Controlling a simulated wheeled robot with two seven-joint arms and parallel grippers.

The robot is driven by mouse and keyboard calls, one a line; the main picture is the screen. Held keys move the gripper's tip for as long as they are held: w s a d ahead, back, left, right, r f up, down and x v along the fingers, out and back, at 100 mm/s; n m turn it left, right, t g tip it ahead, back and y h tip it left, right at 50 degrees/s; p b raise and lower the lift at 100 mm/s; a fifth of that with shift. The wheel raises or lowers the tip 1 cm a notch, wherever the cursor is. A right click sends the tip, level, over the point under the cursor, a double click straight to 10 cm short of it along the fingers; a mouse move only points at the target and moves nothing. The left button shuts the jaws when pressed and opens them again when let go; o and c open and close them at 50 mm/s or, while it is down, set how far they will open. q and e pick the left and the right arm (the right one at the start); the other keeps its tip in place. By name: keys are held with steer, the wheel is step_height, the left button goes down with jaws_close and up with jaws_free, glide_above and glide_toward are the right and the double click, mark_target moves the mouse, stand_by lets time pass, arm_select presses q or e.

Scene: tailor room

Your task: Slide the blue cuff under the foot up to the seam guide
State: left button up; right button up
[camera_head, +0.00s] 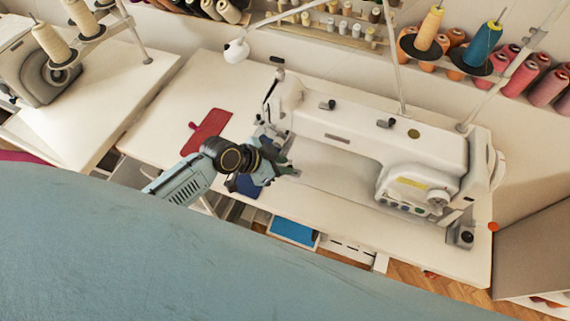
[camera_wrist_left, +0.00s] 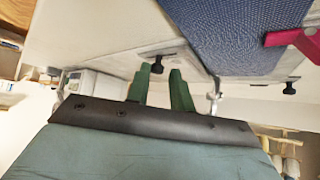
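The blue cuff (camera_head: 249,187) lies at the table's front edge, below the left end of the white sewing machine (camera_head: 370,140), partly covered by my left gripper. In the left wrist view, blue cloth (camera_wrist_left: 235,38) fills the upper right. My left gripper (camera_head: 290,172) is over the cuff, in front of the needle end. Its green fingers (camera_wrist_left: 161,90) stand apart in the wrist view, with no cloth visible between them. The blue cloth is to the right of the fingers. The foot and seam guide cannot be made out clearly in the head view. My right gripper is out of view.
A red cloth piece (camera_head: 209,131) lies on the table (camera_head: 150,132) left of the machine. Thread cones (camera_head: 484,48) stand on racks behind. A second machine (camera_head: 42,68) is at far left. The table's front right strip (camera_head: 335,212) is clear.

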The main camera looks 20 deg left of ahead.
arm_select(q)
steer(key=shift+o, duration=1.4)
steer(key=shift+a, duration=0.15)
steer(key=p+v, duration=0.2)
steer(key=v, duration=1.1)
steer(key=shift+s+r, duration=0.15)
